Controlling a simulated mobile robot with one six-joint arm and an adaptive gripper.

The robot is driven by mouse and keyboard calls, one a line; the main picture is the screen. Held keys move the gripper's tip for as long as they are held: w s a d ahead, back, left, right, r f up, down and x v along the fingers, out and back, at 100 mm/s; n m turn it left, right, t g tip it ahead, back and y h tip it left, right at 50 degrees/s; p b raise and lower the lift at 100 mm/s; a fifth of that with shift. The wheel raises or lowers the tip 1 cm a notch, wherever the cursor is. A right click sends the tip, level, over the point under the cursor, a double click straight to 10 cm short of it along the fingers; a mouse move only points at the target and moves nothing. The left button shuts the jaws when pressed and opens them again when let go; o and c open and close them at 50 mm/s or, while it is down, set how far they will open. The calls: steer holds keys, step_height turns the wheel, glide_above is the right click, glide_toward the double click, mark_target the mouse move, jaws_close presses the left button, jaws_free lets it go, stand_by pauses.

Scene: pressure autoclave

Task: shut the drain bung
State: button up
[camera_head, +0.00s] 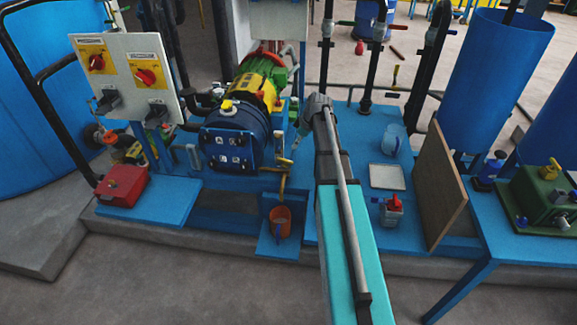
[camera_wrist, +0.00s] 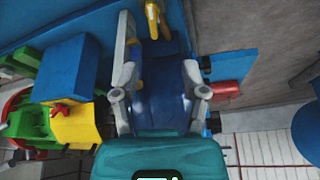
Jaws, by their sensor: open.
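The blue vessel (camera_head: 230,137) carries yellow and green parts at its back. Low at its right side, a brass-yellow pipe (camera_head: 283,183) points down over an orange bucket (camera_head: 280,220), with a small yellow piece (camera_head: 285,162) just above it. I cannot tell which part here is the drain bung. My gripper (camera_head: 300,132) is just right of the vessel, partly hidden by my arm. In the wrist view my gripper (camera_wrist: 160,62) has its grey fingers apart, with nothing held between them. A yellow hooked part (camera_wrist: 153,18) shows beyond the fingertips, at the top.
A panel with red switches (camera_head: 122,75) and a red box (camera_head: 122,185) stand at the left. Right of my arm are a white tray (camera_head: 387,177), a clear jug (camera_head: 394,140), a small red-topped item (camera_head: 392,210) and an upright brown board (camera_head: 436,185).

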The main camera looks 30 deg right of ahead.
mark_target(287, 161)
steer(key=shift+w+d+f, duration=0.1)
steer(key=shift+w+d, duration=0.1)
steer(key=shift+d, duration=0.4)
steer(key=shift+a+f, duration=0.1)
steer(key=shift+f, duration=0.05)
steer(key=b+x, duration=1.2)
steer(key=x, duration=0.1)
steer(key=shift+w+f+b, duration=0.15)
steer(key=shift+w+b, duration=0.05)
steer(key=shift+b, duration=0.2)
stand_by(0.5)
